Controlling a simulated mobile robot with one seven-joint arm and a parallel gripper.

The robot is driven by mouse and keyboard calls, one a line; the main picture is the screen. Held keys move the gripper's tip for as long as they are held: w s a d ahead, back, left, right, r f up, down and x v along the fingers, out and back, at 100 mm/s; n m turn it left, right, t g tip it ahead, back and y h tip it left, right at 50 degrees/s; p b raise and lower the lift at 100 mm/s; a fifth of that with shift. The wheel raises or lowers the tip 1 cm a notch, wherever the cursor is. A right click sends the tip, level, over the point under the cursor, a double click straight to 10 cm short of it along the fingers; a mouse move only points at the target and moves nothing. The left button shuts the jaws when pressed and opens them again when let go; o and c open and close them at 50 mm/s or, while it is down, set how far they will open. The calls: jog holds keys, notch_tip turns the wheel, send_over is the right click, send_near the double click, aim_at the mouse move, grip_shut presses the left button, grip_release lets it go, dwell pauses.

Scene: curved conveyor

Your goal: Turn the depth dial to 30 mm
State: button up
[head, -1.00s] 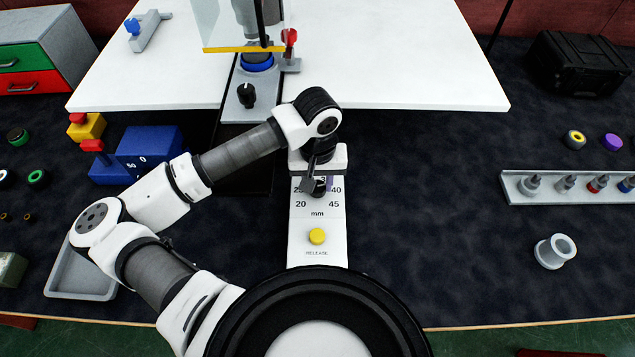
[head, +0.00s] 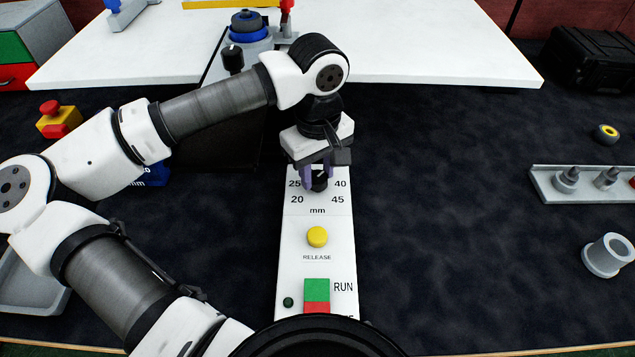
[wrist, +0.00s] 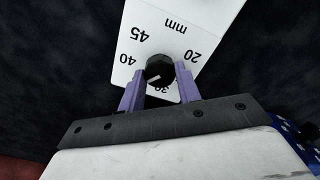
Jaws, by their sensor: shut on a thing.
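The depth dial (head: 319,184) is a small black knob on the white panel (head: 318,270), marked 20, 25, 40 and 45 mm in the head view. In the wrist view the dial (wrist: 160,68) appears upside down. Its white pointer line slants down and left, toward the hidden stretch between 40 and the partly covered 30. My gripper (head: 317,176) is shut on the dial, with one purple finger on each side; it also shows in the wrist view (wrist: 159,74). The fingers and gripper body hide the remaining marks.
A yellow RELEASE button (head: 317,237) and a green-and-red RUN switch (head: 317,294) sit nearer on the same panel. A red-and-yellow stop button (head: 57,118) stands left. A grey rack (head: 590,184) and a grey cup (head: 608,255) stand right. Dark table is clear right of the panel.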

aim_at(317, 177)
jog(key=n+b, duration=0.5)
jog(key=n, duration=0.1)
jog(key=shift+f+b, duration=0.15)
jog(key=shift+b, duration=0.15)
jog(key=n+b, duration=0.2)
jog(key=n, duration=0.1)
jog(key=shift+n, duration=0.4)
jog(key=shift+n+b, duration=0.55)
jog(key=shift+n, duration=0.85)
jog(key=shift+r, duration=0.2)
jog(key=o, duration=1)
jog(key=shift+c, duration=0.2)
notch_tip(317, 177, up, 14)
jog(key=p, duration=0.1)
jog(key=shift+p, duration=0.3)
